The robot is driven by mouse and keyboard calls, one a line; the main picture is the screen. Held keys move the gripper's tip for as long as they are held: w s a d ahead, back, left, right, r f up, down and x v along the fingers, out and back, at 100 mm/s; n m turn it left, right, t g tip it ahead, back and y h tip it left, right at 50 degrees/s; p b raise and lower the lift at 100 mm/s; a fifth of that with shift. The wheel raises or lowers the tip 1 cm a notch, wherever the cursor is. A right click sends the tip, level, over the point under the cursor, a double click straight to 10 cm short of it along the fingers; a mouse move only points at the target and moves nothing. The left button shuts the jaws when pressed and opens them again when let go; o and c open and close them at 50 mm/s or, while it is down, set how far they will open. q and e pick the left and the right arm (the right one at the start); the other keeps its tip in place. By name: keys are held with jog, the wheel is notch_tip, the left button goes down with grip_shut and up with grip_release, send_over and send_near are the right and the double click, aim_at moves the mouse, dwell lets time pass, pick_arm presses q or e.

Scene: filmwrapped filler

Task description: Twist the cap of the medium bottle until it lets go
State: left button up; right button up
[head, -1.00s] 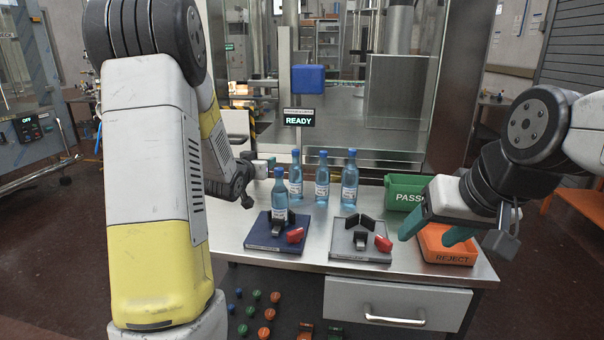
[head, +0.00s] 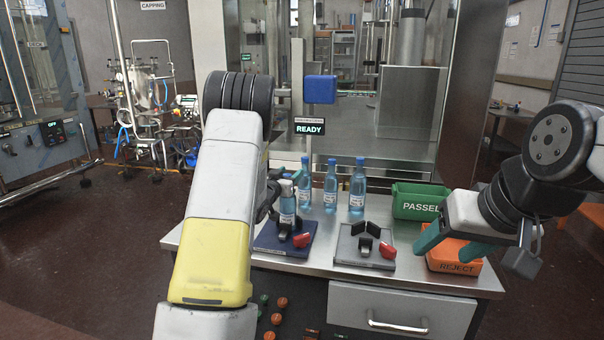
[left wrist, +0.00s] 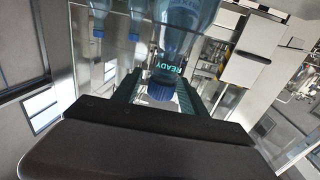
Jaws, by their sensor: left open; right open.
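A blue bottle (head: 288,209) with a white label stands upright in the clamp on the dark blue fixture plate (head: 268,238), which has a red handle (head: 303,240). My left gripper (head: 287,178) is at the top of this bottle and largely hides its cap in the head view. In the left wrist view, the dark blue cap (left wrist: 161,91) sits between the two open teal fingers, with visible gaps beside it. My right gripper (head: 441,250) is open and empty above the orange REJECT bin (head: 455,266). I cannot tell the bottle's size class for certain.
Three capped blue bottles stand behind: left (head: 307,184), middle (head: 331,186) and right (head: 357,188). A grey fixture (head: 364,258) with an empty clamp sits right of the blue one. A green PASSED bin (head: 420,203) stands at the back right. A READY sign (head: 310,128) is behind.

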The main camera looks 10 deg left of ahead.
pick_arm(q)
jog(key=shift+w+d, duration=0.15)
jog(key=shift+w, duration=0.4)
jog(key=shift+c, duration=0.4)
grip_shut()
jog(key=shift+n+y, duration=0.3)
jog(key=shift+y, duration=0.1)
jog(key=n+y, duration=0.2)
jog(key=y, duration=0.1)
jog(key=a+n+y, duration=0.1)
jog(key=n+y, duration=0.1)
jog(key=y, duration=0.1)
jog(key=shift+s+a+n+g+y, duration=0.15)
jog(key=shift+n+g+y, duration=0.3)
jog(key=shift+n+y, duration=0.45)
jog(key=shift+a+n+g+y, duration=0.2)
jog(key=shift+n+g+y, duration=0.25)
jog(key=shift+y, duration=0.8)
jog(key=shift+s+a+n+g+y, duration=0.15)
jog(key=shift+n+g+y, duration=0.25)
jog(key=shift+n+y, duration=0.5)
jog(key=shift+a+y, duration=0.1)
jog(key=shift+y, duration=0.15)
